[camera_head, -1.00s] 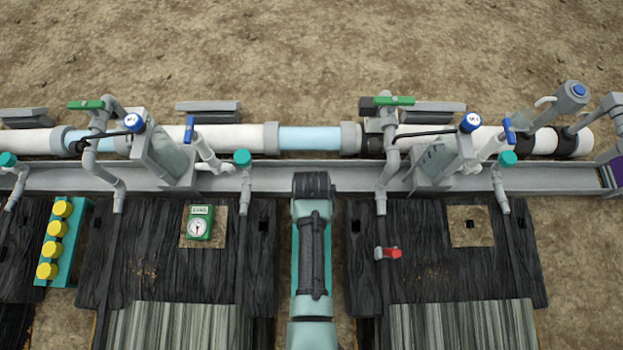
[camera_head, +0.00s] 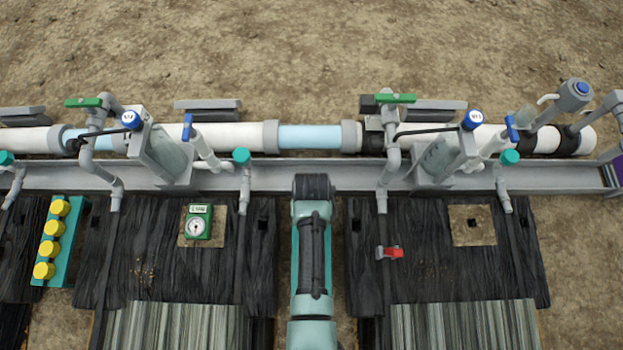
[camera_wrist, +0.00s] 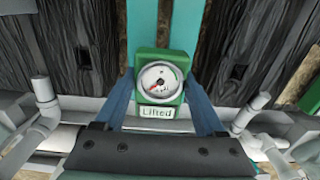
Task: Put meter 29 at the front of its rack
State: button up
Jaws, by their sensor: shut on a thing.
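In the wrist view a green meter (camera_wrist: 159,64) with a round white dial, a red needle and a label reading "Lifted" sits between the blue fingers of my gripper (camera_wrist: 160,84), which is shut on it. I cannot read a number 29 on it. In the head view my gripper and this meter are hidden by my teal arm in the middle. Another green meter (camera_head: 197,222) with a white dial rests on a tan square plate on the left dark panel; its label is too small to read. I cannot identify the task's rack with certainty.
A teal rack with several yellow caps (camera_head: 50,240) stands at far left. A tan plate (camera_head: 472,225) with a small dark square lies bare on the right panel. A red-handled valve (camera_head: 391,253) is right of my arm. Pipes and a grey rail (camera_head: 300,177) run across behind.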

jog(key=shift+f+b, duration=0.7)
jog(key=shift+f, duration=0.5)
jog(key=o, duration=1.4)
notch_tip(320, 180, up, 8)
jog(key=p, duration=0.9)
